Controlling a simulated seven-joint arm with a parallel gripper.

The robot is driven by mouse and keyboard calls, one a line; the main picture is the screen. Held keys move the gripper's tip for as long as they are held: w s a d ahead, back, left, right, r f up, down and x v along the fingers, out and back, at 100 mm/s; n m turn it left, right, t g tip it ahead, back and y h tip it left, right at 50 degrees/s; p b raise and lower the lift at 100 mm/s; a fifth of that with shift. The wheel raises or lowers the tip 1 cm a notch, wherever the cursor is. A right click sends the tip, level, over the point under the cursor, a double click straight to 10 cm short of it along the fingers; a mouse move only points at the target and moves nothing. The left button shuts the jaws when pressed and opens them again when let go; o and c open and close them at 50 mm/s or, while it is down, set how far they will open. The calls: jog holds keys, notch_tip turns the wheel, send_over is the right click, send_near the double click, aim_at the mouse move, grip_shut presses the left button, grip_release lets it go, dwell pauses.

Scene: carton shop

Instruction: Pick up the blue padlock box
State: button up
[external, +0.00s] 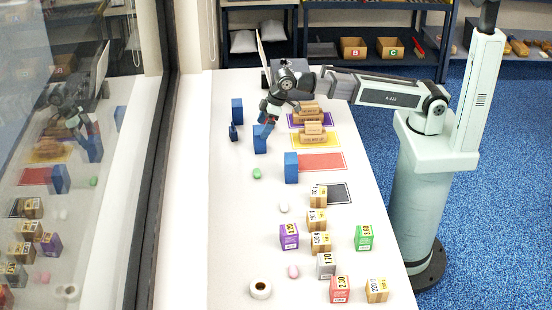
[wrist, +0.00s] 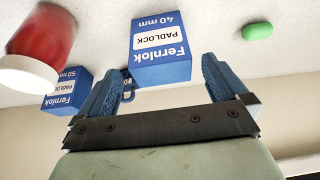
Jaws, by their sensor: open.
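A blue padlock box (wrist: 161,50) marked "Fernlok PADLOCK 40 mm" appears upside down in the wrist view, between and beyond the fingertips of my gripper (wrist: 161,76). My gripper is open with nothing held. A second blue padlock box (wrist: 68,92), marked 50 mm, is at left, partly behind the left finger. In the external view, my gripper (external: 268,117) is just above and by a blue box (external: 260,141). Other blue boxes stand farther back (external: 237,110) and nearer the camera (external: 291,167). I cannot tell for certain how these match the wrist view.
A red jar (wrist: 45,45) with a white lid and a green lump (wrist: 257,24) flank the box in the wrist view. Coloured mats, including a red one (external: 318,162), lie right of the boxes. Priced cartons (external: 320,242) stand nearer. A window wall borders the table's left.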

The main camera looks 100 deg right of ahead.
aim_at(260, 130)
jog(key=shift+w+x, duration=0.2)
jog(key=shift+x, duration=2.55)
jog(key=shift+r, duration=0.1)
jog(key=shift+c, duration=0.5)
jog(key=c, duration=1)
jog(key=shift+r, duration=0.15)
notch_tip(260, 130, up, 10)
jog(key=shift+a+f, duration=0.1)
